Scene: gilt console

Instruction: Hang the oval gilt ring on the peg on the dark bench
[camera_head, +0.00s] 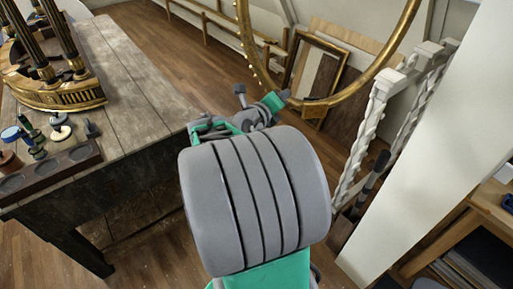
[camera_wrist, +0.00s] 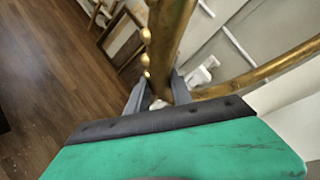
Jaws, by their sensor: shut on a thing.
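The oval gilt ring (camera_head: 392,76) stands up in the head view, its top cut off by the frame. Pale beads run along its left side. My gripper (camera_head: 279,99) is shut on the ring's lower left rim, in the air right of the bench. In the wrist view the ring (camera_wrist: 170,30) passes between the fingers of my gripper (camera_wrist: 160,93). The dark bench (camera_head: 130,75) is at the left, with a worn grey top and dark legs. I cannot make out a peg for certain in either view.
On the bench are a gilt base with dark columns (camera_head: 55,95) and a dark tray (camera_head: 55,175) with small items near it. White twisted posts (camera_head: 365,125) stand at the right. Frames (camera_head: 318,65) lean at the back. Wooden floor (camera_head: 185,55) is open behind the bench.

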